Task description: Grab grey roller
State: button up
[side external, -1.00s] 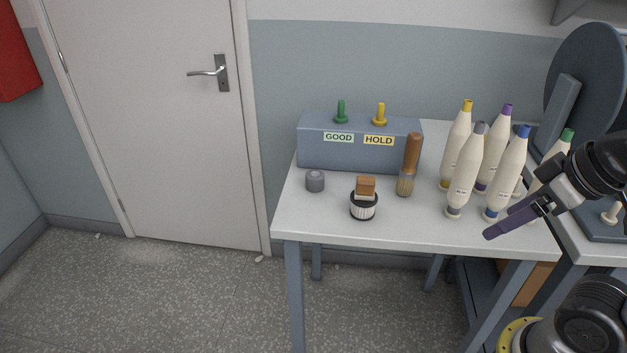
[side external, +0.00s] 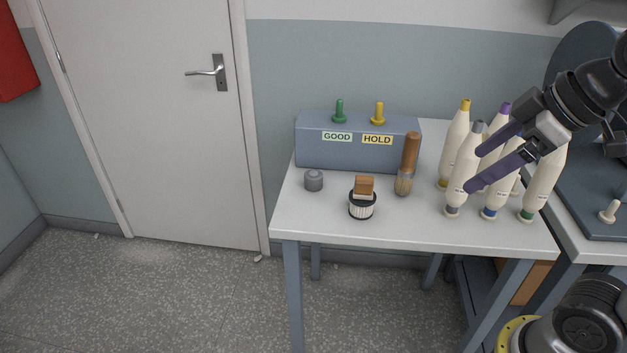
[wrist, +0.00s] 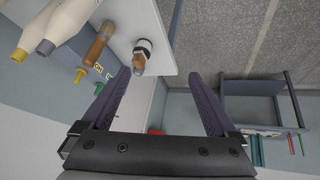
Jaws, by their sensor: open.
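A cream bobbin with a grey tip and grey base band (side external: 459,180) stands upright at the front left of the bobbin group; its grey-tipped end also shows at the upper left in the wrist view (wrist: 68,22). A small grey cylinder (side external: 313,181) sits alone near the table's left edge. My gripper (side external: 476,171) is open, with two purple fingers pointing left. In the side view the fingers overlap the bobbins; I cannot tell whether they touch.
Other bobbins stand close by, with yellow (side external: 453,145), purple, blue and green (side external: 541,190) marks. A wooden-handled brush (side external: 410,155) and a round brush (side external: 362,205) stand to their left. A blue-grey GOOD/HOLD box (side external: 357,155) is at the back. The table front (side external: 400,230) is clear.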

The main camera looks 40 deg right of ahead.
jog(key=w+a+r+n+y, duration=0.1)
jog(key=w+r+n, duration=0.25)
jog(key=w, duration=0.75)
jog(key=n+g+y, duration=0.1)
jog(key=g, duration=0.2)
send_over(313, 173)
jog(key=s+d, duration=0.2)
notch_tip(313, 173, down, 21)
jog(key=shift+s+a+r, duration=0.1)
jog(key=shift+s, duration=0.05)
jog(key=shift+x, duration=3.05)
jog(key=shift+r, duration=0.1)
grip_shut()
jog(key=shift+r, duration=0.1)
